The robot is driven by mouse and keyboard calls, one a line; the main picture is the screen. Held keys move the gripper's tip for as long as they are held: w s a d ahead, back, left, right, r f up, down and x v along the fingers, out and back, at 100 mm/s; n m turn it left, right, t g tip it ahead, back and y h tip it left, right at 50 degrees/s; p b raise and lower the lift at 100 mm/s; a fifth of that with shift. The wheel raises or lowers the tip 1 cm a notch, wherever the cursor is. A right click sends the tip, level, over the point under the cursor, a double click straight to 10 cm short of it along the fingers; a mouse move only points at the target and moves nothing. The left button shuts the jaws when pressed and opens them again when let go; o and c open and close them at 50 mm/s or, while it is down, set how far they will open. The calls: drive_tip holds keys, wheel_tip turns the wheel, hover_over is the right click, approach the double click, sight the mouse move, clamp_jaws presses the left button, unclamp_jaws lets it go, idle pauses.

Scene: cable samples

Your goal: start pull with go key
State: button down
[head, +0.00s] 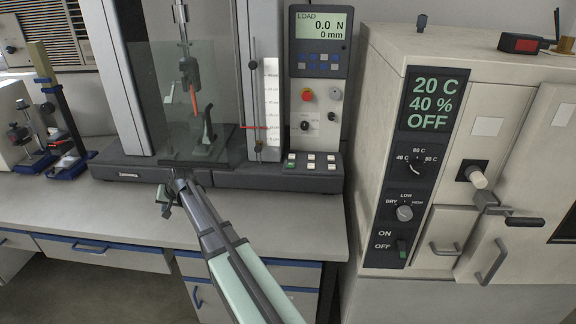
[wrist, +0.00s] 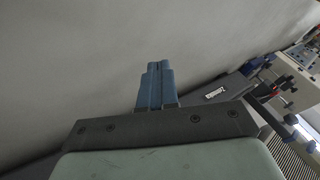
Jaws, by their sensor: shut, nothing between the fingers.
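Which one is the go key I cannot read. The display (head: 320,27) reads LOAD 0.0 N and 0 mm. An orange-red cable sample (head: 194,98) hangs below the upper clamp (head: 188,72), behind a clear shield (head: 160,105). My gripper's blue fingers (wrist: 155,84) are shut and empty in the wrist view. In the head view my arm ends in front of the base, left of the key panel; the fingertips are not clear there.
A red round button (head: 308,95) is on the control column. A climate chamber (head: 450,60) stands at the right, reading 20 C, 40 % and OFF. Blue-based stands (head: 68,168) are at the left. The bench front (head: 300,205) is clear right of my arm.

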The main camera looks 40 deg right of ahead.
drive_tip(key=shift+m+h, duration=0.4)
drive_tip(key=shift+h, duration=0.2)
drive_tip(key=s+d, duration=0.1)
drive_tip(key=d, duration=0.4)
drive_tip(key=s+d+r, duration=0.1)
drive_tip(key=d, duration=0.4)
drive_tip(key=s+d+r, duration=0.1)
drive_tip(key=d, duration=0.4)
drive_tip(key=shift+s+d, duration=0.35)
drive_tip(key=shift+d, duration=0.05)
drive_tip(key=s+d+r+m+h, duration=0.1)
drive_tip(key=s+d, duration=0.2)
drive_tip(key=d, duration=0.4)
drive_tip(key=s+d+r, duration=0.2)
drive_tip(key=s+d, duration=0.1)
drive_tip(key=d, duration=0.4)
wheel_tip(320, 180, up, 14)
drive_tip(key=m+t+h, duration=0.2)
drive_tip(key=m, duration=0.2)
hover_over(292, 165)
drive_tip(key=shift+s, duration=0.1)
drive_tip(key=shift+f, duration=0.1)
drive_tip(key=shift+f, duration=4.4)
